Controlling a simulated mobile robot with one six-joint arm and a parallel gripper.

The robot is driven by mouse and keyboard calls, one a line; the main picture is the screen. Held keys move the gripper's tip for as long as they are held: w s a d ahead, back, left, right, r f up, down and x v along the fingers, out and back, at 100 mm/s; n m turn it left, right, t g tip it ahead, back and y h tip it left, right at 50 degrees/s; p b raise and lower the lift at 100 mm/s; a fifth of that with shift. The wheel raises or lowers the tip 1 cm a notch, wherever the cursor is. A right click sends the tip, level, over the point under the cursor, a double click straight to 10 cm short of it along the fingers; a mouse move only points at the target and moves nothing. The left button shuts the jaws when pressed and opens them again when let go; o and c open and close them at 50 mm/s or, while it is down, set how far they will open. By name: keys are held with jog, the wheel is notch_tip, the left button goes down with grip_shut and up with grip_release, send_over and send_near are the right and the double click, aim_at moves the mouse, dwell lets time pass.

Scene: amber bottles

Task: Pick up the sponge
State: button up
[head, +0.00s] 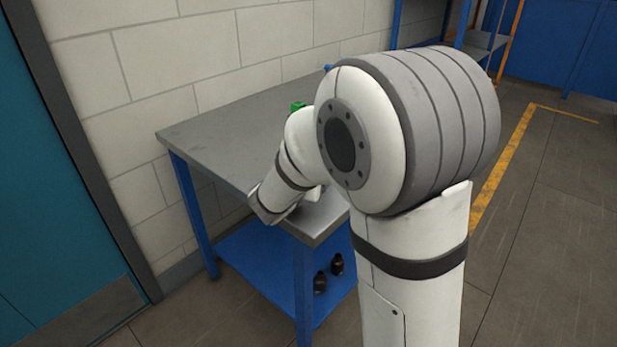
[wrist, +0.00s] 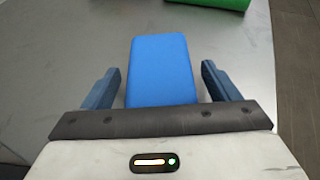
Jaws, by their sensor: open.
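A blue block-shaped sponge (wrist: 161,68) lies on the grey metal table (wrist: 60,60) in the wrist view. My gripper (wrist: 161,80) is open, with one finger to the left of the sponge and one to the right. A gap shows between each finger and the sponge, and the sponge's near end reaches the gripper's dark palm edge in the picture. In the head view my arm hides most of the sponge and the gripper's fingers; a small blue bit shows behind the arm, and I cannot tell what it is.
A green object (wrist: 218,3) lies beyond the sponge; it also shows in the head view (head: 297,106). Two dark bottles (head: 320,282) stand on the table's blue lower shelf (head: 255,265). A wall runs behind the table. The table's left part (head: 205,135) is clear.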

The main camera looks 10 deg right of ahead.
jog(key=shift+c, duration=0.5)
jog(key=c, duration=1)
